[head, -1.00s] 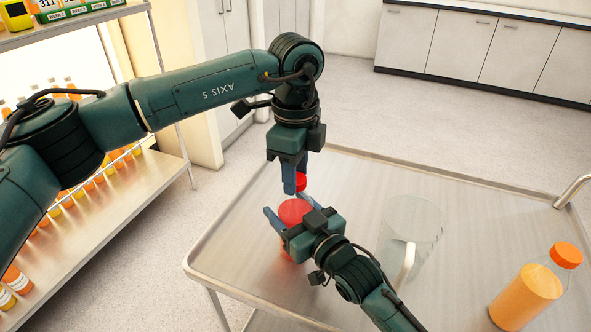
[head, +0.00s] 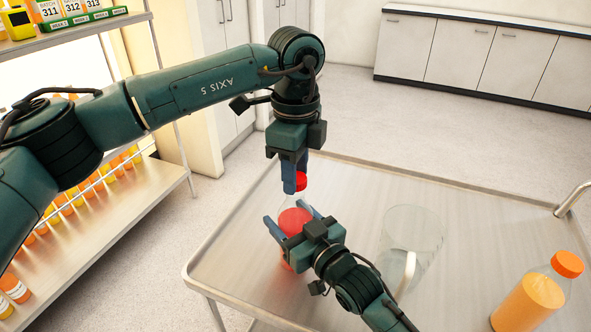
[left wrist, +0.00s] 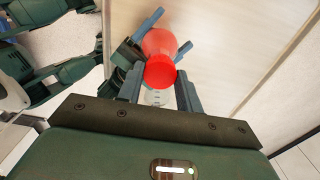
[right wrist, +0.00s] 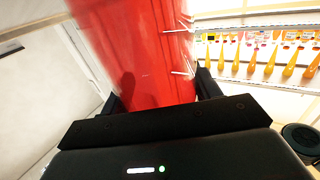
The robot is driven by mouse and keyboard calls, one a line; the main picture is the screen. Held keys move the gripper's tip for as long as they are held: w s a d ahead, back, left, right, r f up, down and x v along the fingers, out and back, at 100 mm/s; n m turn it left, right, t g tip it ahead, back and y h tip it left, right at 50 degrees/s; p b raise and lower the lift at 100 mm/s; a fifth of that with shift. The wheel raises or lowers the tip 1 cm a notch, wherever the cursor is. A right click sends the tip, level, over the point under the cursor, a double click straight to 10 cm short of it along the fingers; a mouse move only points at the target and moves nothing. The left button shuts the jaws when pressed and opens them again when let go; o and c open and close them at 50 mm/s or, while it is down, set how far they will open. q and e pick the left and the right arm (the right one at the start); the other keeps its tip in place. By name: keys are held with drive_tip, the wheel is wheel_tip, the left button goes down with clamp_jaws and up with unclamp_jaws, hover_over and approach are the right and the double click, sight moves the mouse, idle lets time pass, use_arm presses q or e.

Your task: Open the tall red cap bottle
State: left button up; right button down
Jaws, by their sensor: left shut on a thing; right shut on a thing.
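The tall bottle with red juice (head: 293,224) is at the left side of the metal table, with its red cap (head: 301,182) above a clear upper part. My left gripper (head: 294,186) comes down from above and is shut on the red cap. The cap sits between its fingers in the left wrist view (left wrist: 160,74), with the red bottle (left wrist: 163,44) beyond it. My right gripper (head: 293,216) is shut around the bottle body, which fills the right wrist view (right wrist: 135,55). Whether the cap still touches the bottle neck I cannot tell.
A clear pitcher (head: 420,232) stands right of my right gripper on the table (head: 360,190). An orange bottle with an orange cap (head: 533,298) stands at the far right. A shelf of small bottles (head: 150,185) is at the left.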

use_arm(q)
drive_tip(key=shift+r, duration=2.05)
use_arm(e)
drive_tip(key=shift+c, duration=1.3)
unclamp_jaws()
